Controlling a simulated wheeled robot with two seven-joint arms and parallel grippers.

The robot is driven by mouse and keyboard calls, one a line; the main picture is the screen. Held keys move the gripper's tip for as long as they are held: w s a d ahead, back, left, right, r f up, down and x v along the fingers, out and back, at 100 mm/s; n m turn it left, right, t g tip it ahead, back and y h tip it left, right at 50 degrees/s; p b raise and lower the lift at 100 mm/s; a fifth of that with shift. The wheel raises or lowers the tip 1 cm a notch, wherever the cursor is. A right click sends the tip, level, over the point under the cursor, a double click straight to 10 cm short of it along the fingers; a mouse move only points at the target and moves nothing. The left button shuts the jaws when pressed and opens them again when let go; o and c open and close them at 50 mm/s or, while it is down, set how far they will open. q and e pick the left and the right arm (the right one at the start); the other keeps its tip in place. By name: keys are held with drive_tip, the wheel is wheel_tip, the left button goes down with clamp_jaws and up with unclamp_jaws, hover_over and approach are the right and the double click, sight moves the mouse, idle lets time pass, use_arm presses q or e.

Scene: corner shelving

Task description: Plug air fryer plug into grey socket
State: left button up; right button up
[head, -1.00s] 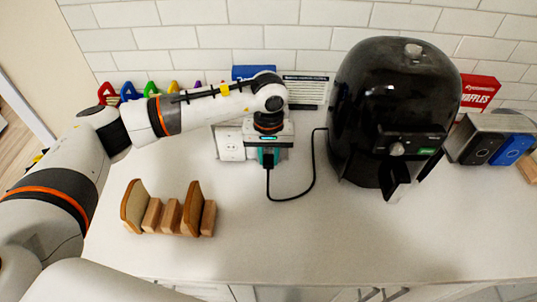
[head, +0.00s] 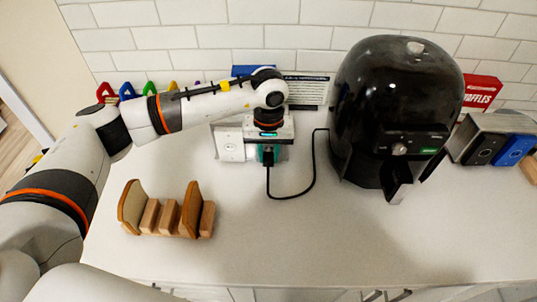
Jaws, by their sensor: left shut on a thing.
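The black air fryer (head: 395,105) stands on the counter right of centre. Its black cable (head: 314,165) leaves its left side and curves round to the plug (head: 269,160). My left gripper (head: 268,153) is shut on the plug and points down in front of the wall. A white socket block (head: 230,146) stands just left of the gripper. A greyish part of the socket unit (head: 284,152) shows at the gripper's right and is mostly covered by it. I cannot tell whether the plug is in a socket. My right gripper is not in view.
A wooden rack with bread slices (head: 166,211) stands at front left. Coloured letter-like pieces (head: 128,91) line the wall. A sign (head: 307,90) is behind the gripper. A toaster (head: 480,142) and red waffle box (head: 481,92) stand right. The front middle counter is clear.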

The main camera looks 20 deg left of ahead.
sight(269, 151)
use_arm(q)
drive_tip(key=shift+w+a+b, duration=0.15)
drive_tip(key=shift+w+b, duration=0.35)
drive_tip(key=shift+w, duration=0.2)
drive_tip(key=shift+w+a+r, duration=0.1)
drive_tip(key=o, duration=1.1)
drive_tip(key=shift+w, duration=0.1)
drive_tip(key=shift+c, duration=0.2)
wheel_tip(269, 151, up, 12)
drive_tip(key=b, duration=0.3)
drive_tip(key=shift+b, duration=0.3)
